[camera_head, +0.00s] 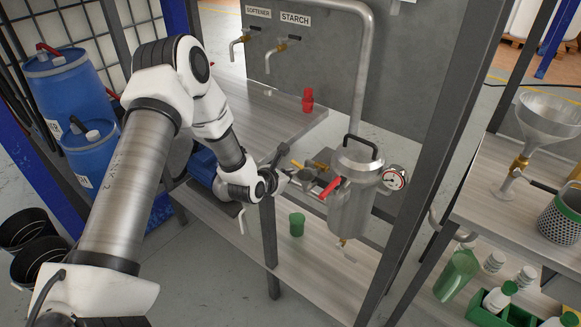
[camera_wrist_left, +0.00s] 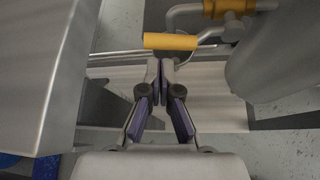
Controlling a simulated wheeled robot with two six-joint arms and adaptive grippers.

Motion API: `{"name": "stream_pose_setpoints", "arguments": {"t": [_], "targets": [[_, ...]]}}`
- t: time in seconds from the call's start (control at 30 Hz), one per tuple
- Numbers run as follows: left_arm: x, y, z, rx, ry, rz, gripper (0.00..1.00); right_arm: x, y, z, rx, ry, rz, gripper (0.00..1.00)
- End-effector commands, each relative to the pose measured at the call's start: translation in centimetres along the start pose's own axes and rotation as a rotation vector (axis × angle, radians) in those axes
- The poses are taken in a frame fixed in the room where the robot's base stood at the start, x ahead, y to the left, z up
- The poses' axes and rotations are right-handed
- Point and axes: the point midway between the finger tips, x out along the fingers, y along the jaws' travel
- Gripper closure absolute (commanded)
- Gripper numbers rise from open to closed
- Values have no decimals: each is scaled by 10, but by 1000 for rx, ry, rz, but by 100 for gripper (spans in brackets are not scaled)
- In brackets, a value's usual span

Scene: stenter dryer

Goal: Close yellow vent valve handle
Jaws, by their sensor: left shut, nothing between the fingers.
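The yellow vent valve handle (camera_wrist_left: 170,41) lies crosswise just beyond my left fingertips in the left wrist view. A brass-coloured valve body (camera_wrist_left: 228,8) and grey pipe sit behind it to the right. In the head view a small yellow piece (camera_head: 297,163) shows beside the fingers, partly crowded by pipework. My left gripper (camera_head: 283,178) is shut and empty; its fingertips (camera_wrist_left: 161,64) are close together just short of the handle. I cannot tell whether they touch it. My right gripper is in neither view.
A steel tank (camera_head: 351,200) with a red lever (camera_head: 330,187) and a gauge (camera_head: 394,178) stands right of the gripper. A dark frame post (camera_head: 269,240) rises close by. A green cup (camera_head: 297,224) stands on the lower shelf, and a red object (camera_head: 307,99) on the upper table.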

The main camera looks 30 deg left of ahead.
Motion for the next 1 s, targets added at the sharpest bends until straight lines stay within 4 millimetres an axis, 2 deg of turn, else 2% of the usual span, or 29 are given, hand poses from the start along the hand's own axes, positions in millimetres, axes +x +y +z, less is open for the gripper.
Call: {"name": "stream_pose_setpoints", "arguments": {"t": [0.03, 0.13, 0.6, 1.0], "targets": [[-4, 0, 10, 1, 0, -1, 100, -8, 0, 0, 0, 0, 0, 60], [-6, 0, 15, 1, 1, -1, 100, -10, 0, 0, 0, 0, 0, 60], [-7, 0, 15, 11, 2, 6, 100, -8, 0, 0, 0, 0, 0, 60], [-8, 0, 19, 117, 1, 68, 100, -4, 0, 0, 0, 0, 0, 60]]}}
